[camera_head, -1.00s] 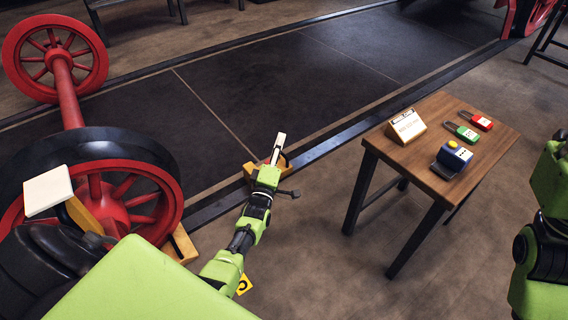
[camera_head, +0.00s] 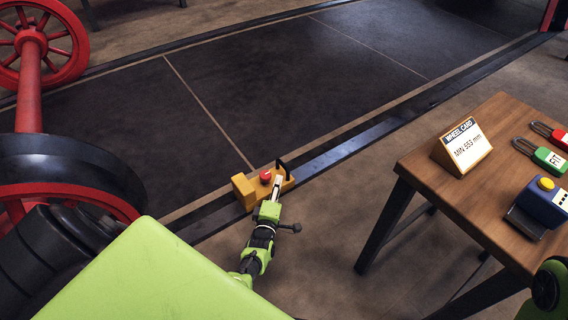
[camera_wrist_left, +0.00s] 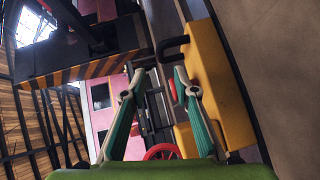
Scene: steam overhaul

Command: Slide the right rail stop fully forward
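A yellow rail stop (camera_head: 242,191) with a red knob (camera_head: 265,176) and a black handle (camera_head: 284,167) sits on the near dark rail. In the left wrist view its yellow body (camera_wrist_left: 222,85) fills the right side, with the black handle (camera_wrist_left: 172,44) beyond the fingers. My left gripper (camera_head: 277,186) is at the stop's near right side, partly covering it. In the wrist view the left gripper's fingers (camera_wrist_left: 160,82) are apart with nothing clearly between them. Whether they touch the stop cannot be told. My right gripper is not in view.
A red wheelset (camera_head: 32,90) stands on the rails at left. A wooden table (camera_head: 425,172) at right holds a wheel card (camera_head: 463,147), a blue device with a yellow button (camera_head: 546,200), and green and red tags. The dark floor between the rails is clear.

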